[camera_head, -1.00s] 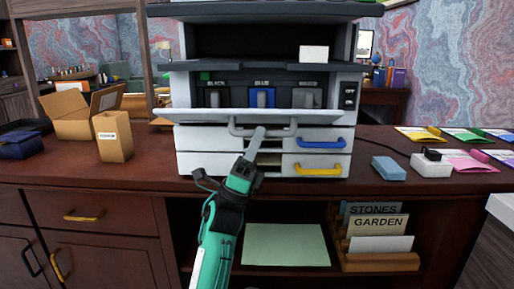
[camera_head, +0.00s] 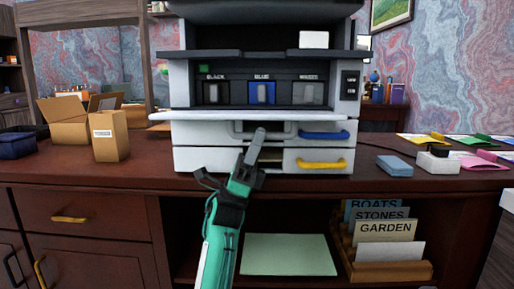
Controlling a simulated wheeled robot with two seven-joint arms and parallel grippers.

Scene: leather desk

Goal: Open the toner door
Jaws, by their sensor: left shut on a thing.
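The printer (camera_head: 181,92) stands on the desk. Its toner door (camera_head: 190,116) is folded down and reaches out toward me as a pale, nearly level flap. Behind it the toner bay shows black, blue and grey cartridges, with the blue cartridge (camera_head: 262,92) in the middle. A grey bar handle (camera_head: 236,129) hangs at the door's front. My left gripper (camera_head: 256,140) is at that handle, shut on it, with its fingers pointing up and away. The fingers hide part of the handle. My right gripper is not in view.
Below the door are drawers with a blue handle (camera_head: 324,135) and a yellow handle (camera_head: 321,164). An open cardboard box (camera_head: 65,122) and a small carton (camera_head: 110,136) stand at left. A blue block (camera_head: 394,166) and a white box (camera_head: 432,165) lie at right.

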